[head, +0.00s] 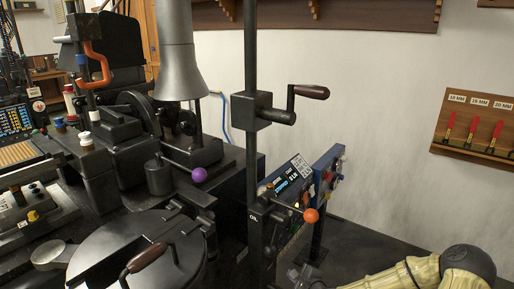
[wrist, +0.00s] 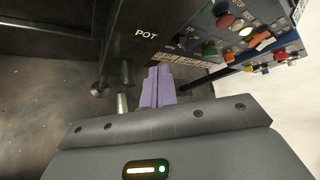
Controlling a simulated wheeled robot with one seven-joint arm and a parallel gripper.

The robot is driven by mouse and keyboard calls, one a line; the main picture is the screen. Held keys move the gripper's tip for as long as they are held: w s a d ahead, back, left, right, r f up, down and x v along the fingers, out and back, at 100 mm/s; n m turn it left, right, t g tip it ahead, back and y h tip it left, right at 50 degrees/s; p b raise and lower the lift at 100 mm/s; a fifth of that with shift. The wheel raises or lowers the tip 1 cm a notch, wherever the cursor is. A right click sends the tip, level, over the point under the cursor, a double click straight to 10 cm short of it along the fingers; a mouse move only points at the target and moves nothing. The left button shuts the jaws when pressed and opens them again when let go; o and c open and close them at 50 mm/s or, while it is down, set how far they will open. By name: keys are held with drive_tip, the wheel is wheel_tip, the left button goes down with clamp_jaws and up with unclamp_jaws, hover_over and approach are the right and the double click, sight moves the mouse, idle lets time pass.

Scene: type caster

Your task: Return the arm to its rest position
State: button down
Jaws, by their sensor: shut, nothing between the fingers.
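My arm (head: 410,274), cream-coloured with a dark round joint, reaches in from the lower right corner of the head view. It points left, low in front of the type caster. In the wrist view my gripper (wrist: 157,86) has its purple fingers together, with nothing held. The fingers are over or near the dark machine body, below the "POT" label. I cannot tell whether they touch anything. Most of the gripper is hidden or cut off in the head view.
Close by is a control panel with coloured buttons (wrist: 240,30). In the head view, an orange-knobbed lever (head: 311,215), a black post (head: 251,150) with a crank (head: 310,92), and a round lidded pot (head: 130,255) stand left of my arm. A tool rack (head: 475,128) hangs on the right wall.

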drive_tip(key=s+a+n+g, duration=0.2)
drive_tip(key=s+n+g, duration=0.2)
drive_tip(key=s+n, duration=0.3)
drive_tip(key=s+d+r+n+g+h, duration=0.2)
drive_tip(key=s+d+r+n+h, duration=0.1)
drive_tip(key=s+r+n, duration=0.45)
drive_tip(key=s+d+r+n+g+h, duration=0.2)
drive_tip(key=s+d+r+n, duration=0.1)
drive_tip(key=s+r+n, duration=0.5)
wheel_tip(320, 180, up, 23)
drive_tip(key=s+m+p, duration=0.1)
drive_tip(key=p, duration=2.1)
drive_tip(key=shift+a+g+p, duration=0.15)
drive_tip(key=shift+g+p, duration=0.15)
drive_tip(key=shift+p, duration=0.1)
